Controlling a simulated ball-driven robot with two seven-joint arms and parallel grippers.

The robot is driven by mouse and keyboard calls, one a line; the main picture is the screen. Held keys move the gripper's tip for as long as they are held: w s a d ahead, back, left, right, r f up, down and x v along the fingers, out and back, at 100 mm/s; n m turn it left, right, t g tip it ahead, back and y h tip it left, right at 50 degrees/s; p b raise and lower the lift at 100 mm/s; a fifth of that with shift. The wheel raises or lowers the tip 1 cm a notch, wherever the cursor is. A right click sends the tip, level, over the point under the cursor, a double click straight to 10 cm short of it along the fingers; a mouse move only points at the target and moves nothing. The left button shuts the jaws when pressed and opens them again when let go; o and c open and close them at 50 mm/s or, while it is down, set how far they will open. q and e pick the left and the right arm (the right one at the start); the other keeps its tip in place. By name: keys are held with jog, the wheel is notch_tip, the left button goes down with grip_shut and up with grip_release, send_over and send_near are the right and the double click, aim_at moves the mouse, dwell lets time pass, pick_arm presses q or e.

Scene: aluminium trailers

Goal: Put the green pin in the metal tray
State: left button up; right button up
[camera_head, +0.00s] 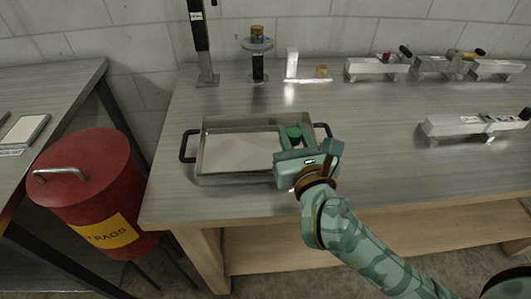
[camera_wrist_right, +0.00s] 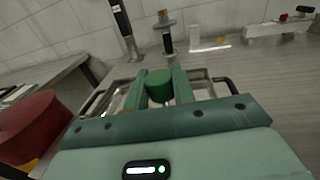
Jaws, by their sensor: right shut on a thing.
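The metal tray (camera_head: 240,176) is a shallow rectangular pan with black side handles, on the near left part of the workbench. My right gripper (camera_head: 295,136) is over the right part of the tray, its fingers pointing away from me. It is shut on the green pin (camera_head: 294,132), whose round top shows between the fingers. In the right wrist view the green pin (camera_wrist_right: 159,85) sits between the two green fingers, with the tray (camera_wrist_right: 97,101) behind and below. The pin's lower end is hidden, so I cannot tell whether it touches the tray. My left gripper is not in view.
A red bin (camera_head: 84,185) stands left of the workbench (camera_head: 370,150). A black post (camera_head: 202,45) and a flanged stand (camera_head: 258,60) are at the back. Several aluminium pieces, one a near bar (camera_head: 455,127), lie right. The bench between tray and bar is clear.

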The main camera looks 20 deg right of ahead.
jog(key=w+f+b, duration=0.1)
jog(key=f, duration=0.1)
jog(key=w+a+f+b, duration=0.1)
jog(key=w+f, duration=0.1)
jog(key=w+a+f+b, duration=0.1)
jog(key=w, duration=0.1)
jog(key=shift+f, duration=0.4)
jog(key=f, duration=0.1)
jog(key=f+b, duration=0.2)
jog(key=f, duration=0.1)
jog(key=shift+w+a, duration=0.1)
jog(key=shift+w, duration=0.25)
jog(key=shift+s+r, duration=0.1)
jog(key=shift+r, duration=0.1)
jog(key=shift+f, duration=0.25)
jog(key=o, duration=1)
jog(key=shift+c, duration=0.2)
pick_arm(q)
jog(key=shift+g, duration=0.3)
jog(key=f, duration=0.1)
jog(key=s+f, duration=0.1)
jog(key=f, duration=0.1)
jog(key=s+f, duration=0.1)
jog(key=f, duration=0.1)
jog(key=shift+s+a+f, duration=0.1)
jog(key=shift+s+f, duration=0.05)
pick_arm(e)
jog(key=shift+r, duration=0.1)
